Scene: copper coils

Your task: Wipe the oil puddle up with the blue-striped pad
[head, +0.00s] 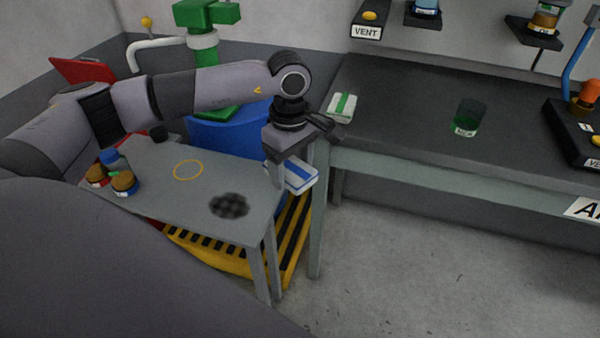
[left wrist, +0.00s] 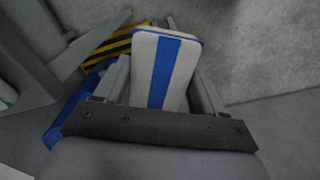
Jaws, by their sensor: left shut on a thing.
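The blue-striped pad (head: 299,174) is white with a blue stripe. My left gripper (head: 285,176) is shut on it and holds it at the right edge of the small grey table (head: 212,183). In the left wrist view the pad (left wrist: 165,70) sits between the fingers of my left gripper (left wrist: 160,92), with floor visible beyond it. The dark oil puddle (head: 229,205) lies on the front right part of the small table, to the left of the pad and apart from it. My right gripper is not in view.
Several small jars (head: 123,183) stand at the small table's left end. A yellow ring (head: 188,170) marks its top. A yellow-black striped base (head: 290,245) is below.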

